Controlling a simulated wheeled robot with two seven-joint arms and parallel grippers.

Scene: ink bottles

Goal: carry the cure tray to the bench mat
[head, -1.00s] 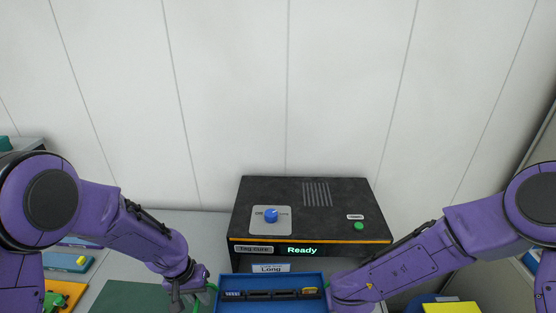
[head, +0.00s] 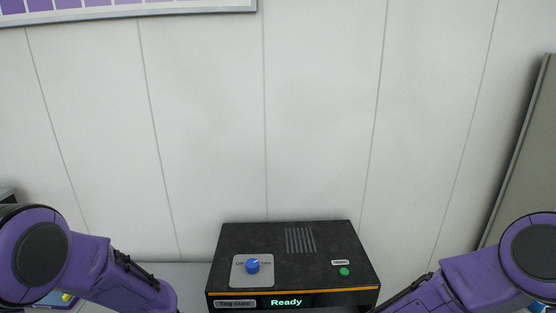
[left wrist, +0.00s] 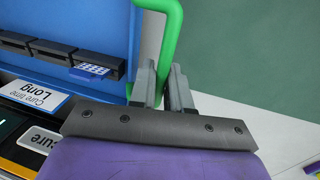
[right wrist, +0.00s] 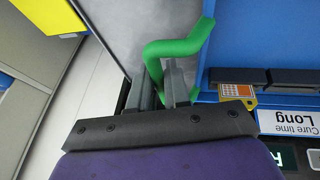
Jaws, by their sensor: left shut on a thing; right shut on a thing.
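The blue cure tray shows in the left wrist view (left wrist: 95,22) and the right wrist view (right wrist: 240,42). It has a green handle at each end and a dark slotted rack inside. A blue-and-white piece (left wrist: 90,72) and an orange piece (right wrist: 238,92) sit in the rack. My left gripper (left wrist: 163,85) is shut on one green handle (left wrist: 172,30). My right gripper (right wrist: 166,80) is shut on the other green handle (right wrist: 182,45). The dark green bench mat (left wrist: 250,45) lies beyond the left handle. The head view does not show the tray, mat or grippers.
The black tag-cure machine (head: 290,262) stands ahead against a white panelled wall, its display reading Ready. A "Cure time Long" card (left wrist: 36,97) is at the tray's machine-side edge. A yellow-topped blue thing (right wrist: 48,18) lies beyond the right gripper.

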